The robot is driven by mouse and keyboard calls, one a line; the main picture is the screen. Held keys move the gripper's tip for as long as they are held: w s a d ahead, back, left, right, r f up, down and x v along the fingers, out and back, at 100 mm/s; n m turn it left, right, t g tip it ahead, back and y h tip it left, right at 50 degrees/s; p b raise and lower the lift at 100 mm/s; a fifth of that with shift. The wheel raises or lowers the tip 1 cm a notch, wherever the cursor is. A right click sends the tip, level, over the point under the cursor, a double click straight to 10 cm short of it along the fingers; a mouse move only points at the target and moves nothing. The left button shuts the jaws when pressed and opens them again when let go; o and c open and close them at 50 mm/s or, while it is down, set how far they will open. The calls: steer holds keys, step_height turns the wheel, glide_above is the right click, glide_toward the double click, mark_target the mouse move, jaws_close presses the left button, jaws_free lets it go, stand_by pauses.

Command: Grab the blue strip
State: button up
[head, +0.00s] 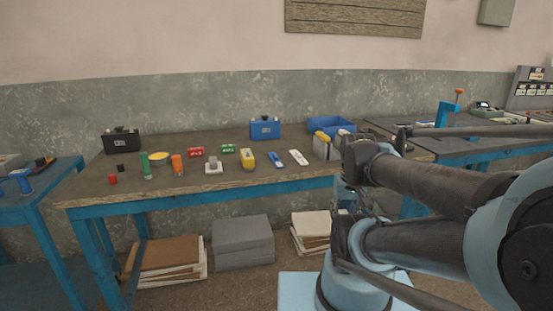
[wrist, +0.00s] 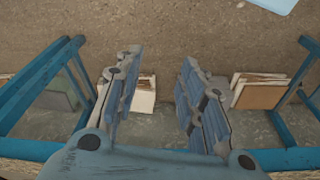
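The blue strip (head: 272,160) lies flat on the workbench, just right of a yellow block (head: 248,160) and left of a white strip (head: 299,157). It is small in the head view and does not show in the wrist view. My gripper (wrist: 158,65) is open in the wrist view, with nothing between its fingers and floor behind it. In the head view my arm is folded at the right, and its end is hard to make out. The gripper is apart from the strip.
The workbench (head: 222,180) also holds a black case (head: 121,140), a blue case (head: 265,128), a blue bin (head: 331,124) and several small coloured items close together. A grey box (head: 243,241) and paper stacks lie below. Another blue-framed table (head: 480,149) stands right.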

steer(key=shift+w+a, duration=0.15)
steer(key=shift+w, duration=0.1)
step_height(320, 180, up, 24)
steer(key=n+g, duration=0.2)
steer(key=n, duration=0.1)
glide_above(276, 155)
steer(key=f, duration=1.1)
steer(key=shift+s, duration=0.2)
steer(key=shift+w+f, duration=0.2)
steer(key=shift+f, duration=2.45)
